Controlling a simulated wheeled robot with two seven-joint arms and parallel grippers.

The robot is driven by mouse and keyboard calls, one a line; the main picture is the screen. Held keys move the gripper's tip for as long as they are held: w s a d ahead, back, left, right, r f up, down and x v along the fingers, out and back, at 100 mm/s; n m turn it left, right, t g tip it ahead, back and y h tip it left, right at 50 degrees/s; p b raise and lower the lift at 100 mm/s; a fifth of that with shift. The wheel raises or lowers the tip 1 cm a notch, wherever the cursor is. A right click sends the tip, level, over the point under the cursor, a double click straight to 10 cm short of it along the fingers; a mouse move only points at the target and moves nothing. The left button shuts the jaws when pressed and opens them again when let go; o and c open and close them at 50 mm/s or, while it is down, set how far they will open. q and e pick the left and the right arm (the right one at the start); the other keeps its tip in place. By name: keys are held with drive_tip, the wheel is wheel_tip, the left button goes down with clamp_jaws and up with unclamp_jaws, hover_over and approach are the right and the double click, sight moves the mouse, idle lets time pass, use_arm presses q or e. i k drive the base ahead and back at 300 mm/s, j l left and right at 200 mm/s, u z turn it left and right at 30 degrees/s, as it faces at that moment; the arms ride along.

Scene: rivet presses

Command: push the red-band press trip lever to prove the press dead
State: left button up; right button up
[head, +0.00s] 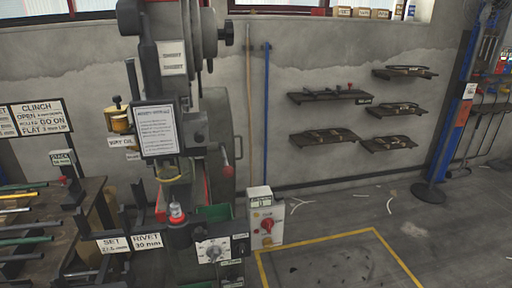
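A tall dark grey press (150,60) stands left of centre, with a printed notice (156,130) on its front. Red parts show low on the press, around its throat. A small lever-like part with a red piece (226,157) sits at the press's right side; I cannot tell for certain whether it is the trip lever. A clear-and-red piece (177,212) stands at the work point. A grey box with a red rotary switch (267,225) is at the right of the press base; the switch's setting is too small to read. Neither gripper shows.
A bench (30,270) with several coloured bars lies at the left. Wall shelves (330,96) and a blue post (452,110) stand beyond.

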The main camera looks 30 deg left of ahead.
sight(228, 172)
drive_tip(key=u, duration=1.25)
